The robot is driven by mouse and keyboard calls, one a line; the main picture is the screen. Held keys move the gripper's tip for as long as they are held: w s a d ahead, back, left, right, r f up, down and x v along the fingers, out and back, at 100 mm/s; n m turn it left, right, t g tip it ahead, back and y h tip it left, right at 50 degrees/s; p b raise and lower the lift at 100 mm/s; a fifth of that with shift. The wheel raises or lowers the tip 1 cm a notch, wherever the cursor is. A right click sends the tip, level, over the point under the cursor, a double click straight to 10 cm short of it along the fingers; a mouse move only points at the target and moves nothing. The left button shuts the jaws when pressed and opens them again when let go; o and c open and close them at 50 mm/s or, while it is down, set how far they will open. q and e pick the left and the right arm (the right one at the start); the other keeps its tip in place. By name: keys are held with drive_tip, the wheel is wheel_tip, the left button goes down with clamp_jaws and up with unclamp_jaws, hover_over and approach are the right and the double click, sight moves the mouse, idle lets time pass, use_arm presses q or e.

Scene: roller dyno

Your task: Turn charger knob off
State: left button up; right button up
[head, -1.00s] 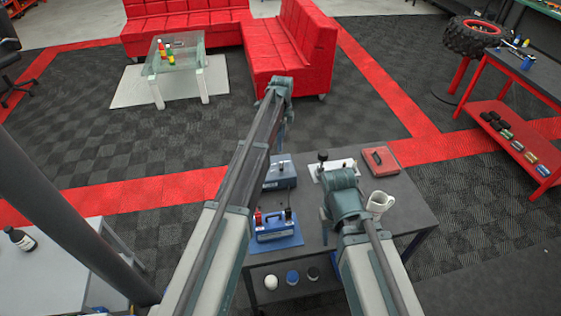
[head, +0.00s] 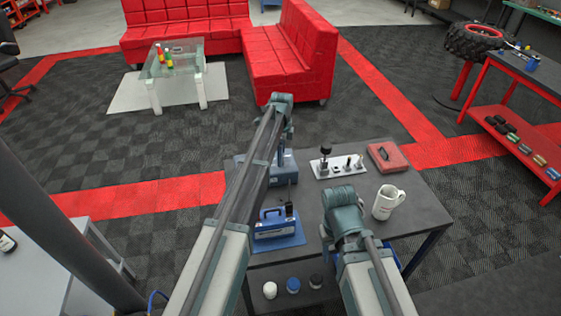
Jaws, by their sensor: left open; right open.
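A blue box with a handle (head: 273,228) sits on a blue mat (head: 290,241) at the table's near left. A second blue box (head: 285,174) stands behind it, partly hidden by my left arm. I cannot tell which one is the charger, and no knob setting is readable. My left gripper (head: 285,148) hangs from its wrist near the rear box; its fingers are small and hard to make out. My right gripper (head: 326,236) is low over the table, right of the front box, mostly hidden by its own wrist. Neither gripper visibly holds anything.
On the dark table (head: 420,208) are a white mug (head: 387,203) close right of my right wrist, a white panel with upright fittings (head: 338,169) and a red case (head: 388,157). Several small round items sit on the lower shelf. A red cart (head: 515,130) stands at the right.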

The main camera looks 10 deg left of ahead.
use_arm(q)
drive_tip(key=shift+f, duration=0.6)
use_arm(e)
drive_tip(key=shift+f, duration=0.55)
use_arm(q)
drive_tip(key=shift+r, duration=0.1)
drive_tip(key=shift+c, duration=0.2)
clamp_jaws()
